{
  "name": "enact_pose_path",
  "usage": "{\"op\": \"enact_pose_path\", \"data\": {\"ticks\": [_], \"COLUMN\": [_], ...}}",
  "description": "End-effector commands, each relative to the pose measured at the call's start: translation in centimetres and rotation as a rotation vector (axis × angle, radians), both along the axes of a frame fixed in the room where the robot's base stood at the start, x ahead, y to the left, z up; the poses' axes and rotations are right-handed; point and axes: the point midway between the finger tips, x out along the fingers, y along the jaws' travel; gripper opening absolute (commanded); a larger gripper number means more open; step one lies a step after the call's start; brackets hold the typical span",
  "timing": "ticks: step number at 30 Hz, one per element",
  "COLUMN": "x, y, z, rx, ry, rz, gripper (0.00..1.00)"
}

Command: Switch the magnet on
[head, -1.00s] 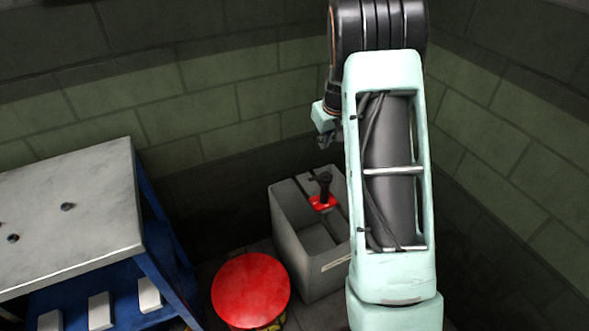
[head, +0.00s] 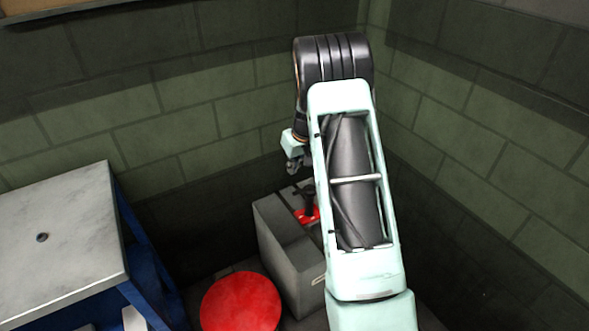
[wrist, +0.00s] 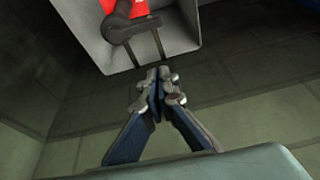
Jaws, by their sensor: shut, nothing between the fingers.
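A grey box (head: 277,247) stands on the floor, with a black lever (head: 306,197) on a red base (head: 304,215) on its top. I cannot tell for sure that this lever is the magnet's switch. My gripper (head: 296,162) is above and just behind the lever in the head view, partly hidden by my forearm. In the wrist view my gripper (wrist: 159,84) is shut and empty, its fingertips together. There the dark lever (wrist: 128,28) and red base (wrist: 138,8) show ahead at the top, apart from the fingertips.
A red round top (head: 241,303) stands close in front of the box. A grey-topped table (head: 60,235) with a blue frame (head: 150,265) is at the left. Block walls (head: 190,120) meet in a corner close behind the box.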

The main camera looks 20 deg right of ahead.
Motion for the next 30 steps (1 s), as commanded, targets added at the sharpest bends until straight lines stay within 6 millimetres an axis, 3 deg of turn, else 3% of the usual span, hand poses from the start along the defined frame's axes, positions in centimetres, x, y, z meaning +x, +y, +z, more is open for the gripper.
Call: {"op": "enact_pose_path", "data": {"ticks": [1, 9, 19, 30], "x": [0.3, 2.2, -1.2, -1.8], "y": [0.1, 0.4, -0.2, -0.3], "z": [-1.4, -6.8, -6.4, -6.3], "rx": [0.000, 0.000, 0.000, -0.001], "ry": [0.003, 0.002, 0.000, -0.001], "rz": [0.001, 0.000, 0.000, 0.000], "gripper": [0.00, 0.00, 0.00, 0.00]}}
